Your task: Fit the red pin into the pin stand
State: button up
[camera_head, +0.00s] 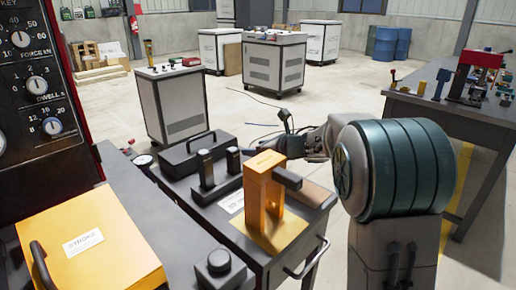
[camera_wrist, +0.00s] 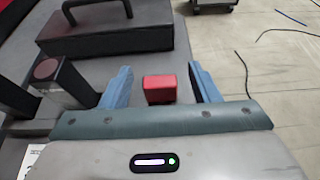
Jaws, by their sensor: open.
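A short red block (camera_wrist: 160,89), apparently the red pin, shows between the two blue fingers of my gripper (camera_wrist: 160,87) in the wrist view. The fingers are open, with a gap on each side of it. In the head view my gripper (camera_head: 262,148) reaches left over the cart, behind an orange upright block (camera_head: 263,195); the red pin cannot be made out there. The orange block stands on an orange plate (camera_head: 282,236). Two black posts (camera_head: 206,168) (camera_head: 233,160) stand to its left. I cannot tell for sure which of these is the pin stand.
A black case with a handle (camera_head: 185,157) lies behind the posts and also shows in the wrist view (camera_wrist: 105,35). A dark post with a reddish top (camera_wrist: 60,80) stands left of my fingers. A yellow box (camera_head: 85,245) is at the front left. Open floor lies right of the cart.

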jog(key=p+v, duration=0.2)
jog(key=v, duration=1.1)
jog(key=s+d+r+m+t+h+p, duration=0.2)
jog(key=d+r+m+h+p, duration=0.35)
jog(key=m, duration=0.65)
jog(key=s+d+r+m+t+h+p, duration=0.2)
jog(key=d+r+m+h+p, duration=0.4)
jog(key=m, duration=0.6)
jog(key=s+a+m+g+p, duration=0.2)
jog(key=s+m+g+p, duration=0.1)
jog(key=s+m, duration=0.4)
jog(key=s+a+m+g+y+p, duration=0.1)
jog(key=s+a+m+g+p, duration=0.1)
jog(key=s+m, duration=0.5)
jog(key=s+a+f+m+g+y+p, duration=0.1)
jog(key=s+a+m+g+p, duration=0.1)
jog(key=s+m+g+p, duration=0.2)
jog(key=s+m+g, duration=0.1)
jog(key=s+m, duration=0.2)
jog(key=s, duration=0.3)
jog(key=shift+s+a+g+p, duration=0.2)
jog(key=shift+s+g+p, duration=0.1)
jog(key=shift+g, duration=0.1)
